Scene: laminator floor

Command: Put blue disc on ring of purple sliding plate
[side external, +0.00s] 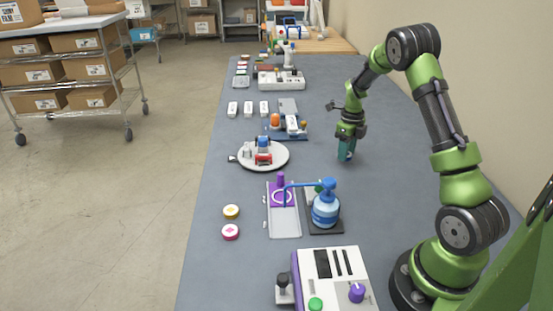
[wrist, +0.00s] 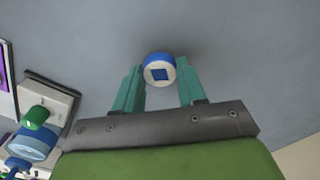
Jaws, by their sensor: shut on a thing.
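My gripper (side external: 346,152) hangs above the bare table to the right of the turntable, fingers down. In the wrist view, my gripper (wrist: 159,76) is shut on the blue disc (wrist: 157,68), which has a white face with a blue square. The disc is hidden in the side view. The purple sliding plate (side external: 274,187) lies at the far end of a pale tray (side external: 284,223), with a white ring (side external: 274,200) on it. A purple edge shows at far left in the wrist view (wrist: 6,88).
Yellow (side external: 231,211) and pink (side external: 230,231) discs lie left of the tray. The bottle stands between the plate and my arm, beside a green knob (wrist: 36,117). A white turntable (side external: 276,161) stands behind the plate. The table below my gripper is clear.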

